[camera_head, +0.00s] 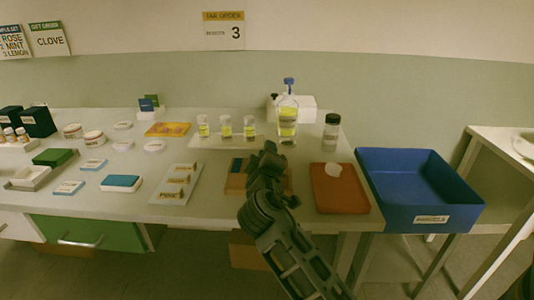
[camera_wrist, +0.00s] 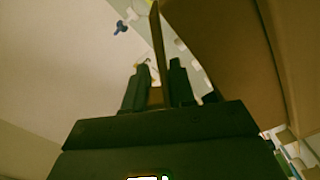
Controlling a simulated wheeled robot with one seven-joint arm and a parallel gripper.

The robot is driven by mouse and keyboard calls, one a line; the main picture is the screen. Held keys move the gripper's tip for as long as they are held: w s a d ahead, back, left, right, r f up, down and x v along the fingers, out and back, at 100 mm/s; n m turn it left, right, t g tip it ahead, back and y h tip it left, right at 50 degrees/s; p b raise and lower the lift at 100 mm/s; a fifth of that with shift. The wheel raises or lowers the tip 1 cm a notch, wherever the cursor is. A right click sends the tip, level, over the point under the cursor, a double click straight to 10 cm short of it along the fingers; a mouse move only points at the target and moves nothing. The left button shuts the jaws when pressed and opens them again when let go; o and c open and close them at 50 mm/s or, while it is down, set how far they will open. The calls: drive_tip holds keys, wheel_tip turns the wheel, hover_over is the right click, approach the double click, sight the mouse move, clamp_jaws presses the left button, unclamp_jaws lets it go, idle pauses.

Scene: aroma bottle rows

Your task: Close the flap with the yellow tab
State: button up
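My gripper (camera_head: 268,152) reaches over the table's front middle, close to a shallow brown wooden box (camera_head: 235,184) with something blue in it. The arm hides part of this box. In the wrist view my gripper's two dark fingers (camera_wrist: 159,68) stand apart, with a gap between them. A thin brown panel edge (camera_wrist: 157,35) shows between and beyond the fingertips; I cannot tell whether it touches either finger. A large brown panel (camera_wrist: 215,45) fills the right of that view, close to the gripper. I cannot make out a yellow tab in either view.
A blue-capped bottle (camera_head: 287,118) and a row of small jars (camera_head: 226,127) stand behind my gripper. An orange-brown tray (camera_head: 341,199) and a blue bin (camera_head: 410,185) are to the right. A tray of small pieces (camera_head: 175,185) lies left.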

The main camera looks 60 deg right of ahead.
drive_tip(key=shift+o, duration=1.4)
drive_tip(key=shift+a, duration=0.1)
drive_tip(key=b+v, duration=0.1)
drive_tip(key=v, duration=0.6)
drive_tip(key=shift+a, duration=0.35)
drive_tip(key=shift+s, duration=0.15)
